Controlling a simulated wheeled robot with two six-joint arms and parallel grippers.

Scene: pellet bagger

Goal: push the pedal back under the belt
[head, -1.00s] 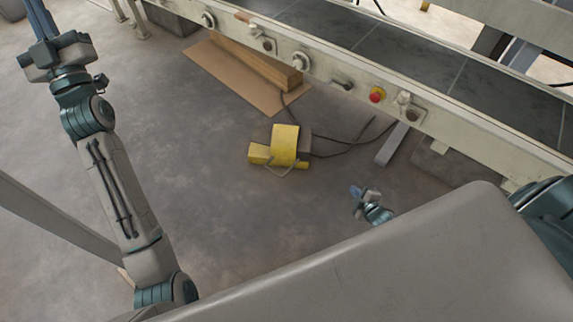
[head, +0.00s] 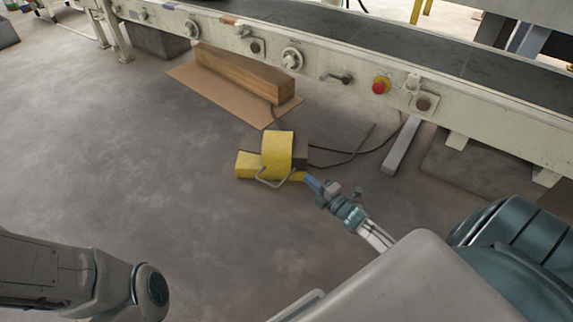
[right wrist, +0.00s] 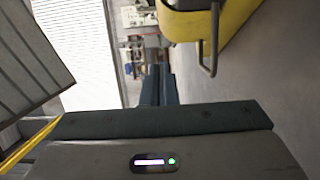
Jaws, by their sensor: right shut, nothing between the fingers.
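The yellow pedal (head: 272,157) sits on the floor in front of the conveyor belt (head: 420,45), with a wire handle at its front and a dark cable at its back. My right gripper (head: 312,184) is shut and empty, close by the pedal's right front corner; whether it touches is unclear. In the right wrist view the pedal (right wrist: 205,20) shows at the top, beside the shut fingers (right wrist: 158,85), with its metal handle hanging near them. Of my left arm only a link shows at the lower left; its gripper is out of view.
A wooden beam (head: 240,75) lies on a cardboard sheet (head: 205,90) behind the pedal, partly by the belt frame. The belt frame carries a red button (head: 381,86). The floor left of the pedal is clear.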

